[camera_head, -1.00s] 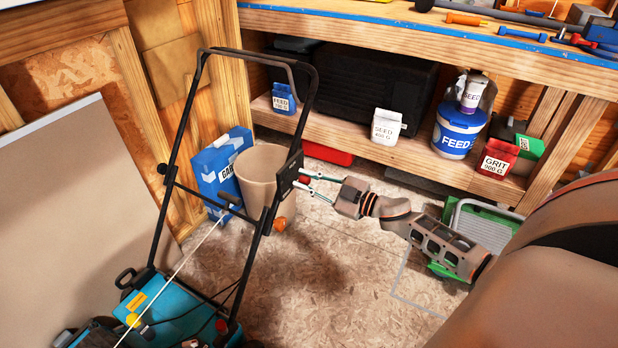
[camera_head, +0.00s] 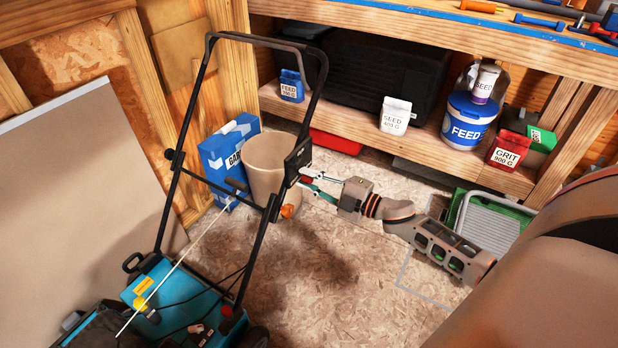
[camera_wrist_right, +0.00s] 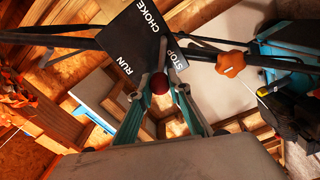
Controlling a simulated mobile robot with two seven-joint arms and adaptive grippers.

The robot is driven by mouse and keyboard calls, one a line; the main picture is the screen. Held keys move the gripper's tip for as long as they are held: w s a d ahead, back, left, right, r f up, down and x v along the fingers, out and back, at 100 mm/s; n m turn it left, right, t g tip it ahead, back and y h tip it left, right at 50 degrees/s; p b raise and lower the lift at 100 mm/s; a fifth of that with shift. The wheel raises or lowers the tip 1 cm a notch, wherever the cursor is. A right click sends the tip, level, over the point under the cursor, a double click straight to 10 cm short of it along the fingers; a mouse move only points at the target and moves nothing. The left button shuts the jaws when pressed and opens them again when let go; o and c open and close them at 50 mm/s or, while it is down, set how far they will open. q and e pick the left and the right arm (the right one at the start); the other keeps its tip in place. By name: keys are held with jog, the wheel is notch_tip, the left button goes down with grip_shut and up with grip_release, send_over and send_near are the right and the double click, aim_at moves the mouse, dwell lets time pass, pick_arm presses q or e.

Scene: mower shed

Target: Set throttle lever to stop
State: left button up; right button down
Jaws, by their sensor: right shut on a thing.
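The throttle lever's red knob (camera_wrist_right: 160,83) is between the fingertips of my right gripper (camera_wrist_right: 160,88) in the right wrist view. The gripper is shut on it. The dark throttle plate (camera_wrist_right: 135,42) carries the words RUN, CHOKE and STOP; the knob shows close below the STOP word. In the head view the plate (camera_head: 298,156) sits on the right bar of the mower handle (camera_head: 190,130), with my right gripper (camera_head: 304,182) just below it on the right. My left gripper is not in view.
An orange handle knob (camera_head: 288,211) sits just below the gripper. A beige bin (camera_head: 268,165) and a blue box (camera_head: 228,150) stand behind the handle. The workbench shelf (camera_head: 400,140) holds several containers. The floor in front of the bench is mostly clear.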

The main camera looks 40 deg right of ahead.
dwell(0.4)
jog(key=c, duration=1.9)
grip_release()
jog(key=shift+s, duration=0.15)
jog(key=shift+s+d+f, duration=0.1)
jog(key=shift+s+d, duration=0.05)
jog(key=shift+s, duration=0.15)
jog(key=shift+v, duration=5.6)
